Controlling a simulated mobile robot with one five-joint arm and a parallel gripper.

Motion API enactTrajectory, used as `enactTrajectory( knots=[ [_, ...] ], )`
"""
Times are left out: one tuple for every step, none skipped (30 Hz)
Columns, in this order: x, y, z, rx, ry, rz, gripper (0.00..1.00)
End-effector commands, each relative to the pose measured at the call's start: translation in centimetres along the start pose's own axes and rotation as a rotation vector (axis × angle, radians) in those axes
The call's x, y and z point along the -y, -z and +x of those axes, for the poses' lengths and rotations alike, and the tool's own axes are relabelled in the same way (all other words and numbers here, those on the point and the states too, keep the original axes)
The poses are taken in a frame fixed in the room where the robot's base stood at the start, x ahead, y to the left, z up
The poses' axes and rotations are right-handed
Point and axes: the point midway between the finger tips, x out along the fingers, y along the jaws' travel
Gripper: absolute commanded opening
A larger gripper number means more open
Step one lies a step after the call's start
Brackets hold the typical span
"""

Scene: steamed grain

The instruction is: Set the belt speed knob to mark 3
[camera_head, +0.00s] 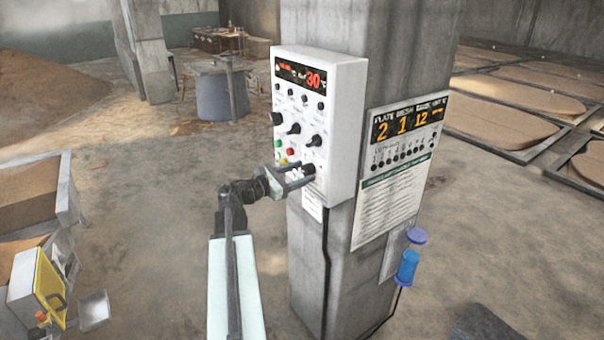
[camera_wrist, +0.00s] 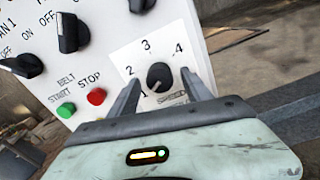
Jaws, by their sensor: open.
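The belt speed knob (camera_wrist: 159,76) is a small round black knob on a white plate marked 1, 2, 3 and 4 in the wrist view. Its pale pointer line seems to face the lower left, near mark 1; mark 3 is above it. In the head view the knob (camera_head: 309,170) is low on the white control box (camera_head: 347,110). My gripper (camera_head: 297,176) is open in front of it. In the wrist view its fingers (camera_wrist: 163,80) lie left and right of the knob, with gaps on both sides. I cannot tell how deep they reach.
The green start button (camera_wrist: 66,110) and red stop button (camera_wrist: 96,97) are left of my fingers. Larger black knobs (camera_wrist: 73,33) are above. The box hangs on a concrete pillar (camera_head: 375,60), beside a sign board (camera_head: 400,180) and a blue cylinder (camera_head: 409,265).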

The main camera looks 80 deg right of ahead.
Motion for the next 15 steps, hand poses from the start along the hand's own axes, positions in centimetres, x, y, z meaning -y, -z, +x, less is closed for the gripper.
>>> enactTrajectory(
  knots=[
    [0.0, 0.0, 0.42, 0.0, 0.001, 0.0, 0.57],
    [0.0, 0.0, 0.54, 0.0, 0.001, 0.0, 0.57],
    [0.0, 0.0, 0.64, 0.0, 0.0, 0.0, 0.57],
    [0.0, 0.0, 0.67, 0.0, 0.0, 0.0, 0.57],
    [0.0, 0.0, 0.67, -0.001, -0.001, 0.0, 0.57],
    [0.01, 0.0, 0.66, -0.001, -0.001, 0.001, 0.57],
    [0.01, 0.0, 0.65, -0.001, -0.001, 0.001, 0.57],
    [0.01, 0.0, 0.65, -0.001, -0.001, 0.001, 0.57],
    [0.02, 0.0, 0.65, -0.001, 0.0, 0.001, 0.57],
    [0.02, 0.0, 0.65, -0.001, 0.0, 0.001, 0.52],
    [0.03, 0.0, 0.65, -0.001, 0.0, 0.001, 0.44],
    [0.03, 0.0, 0.65, -0.001, 0.0, 0.001, 0.32],
    [0.03, 0.0, 0.65, -0.001, 0.0, 0.001, 0.24],
    [0.03, 0.0, 0.65, -0.001, 0.0, 0.001, 0.16],
    [0.03, 0.0, 0.65, -0.001, 0.0, 0.001, 0.05]
  ],
)
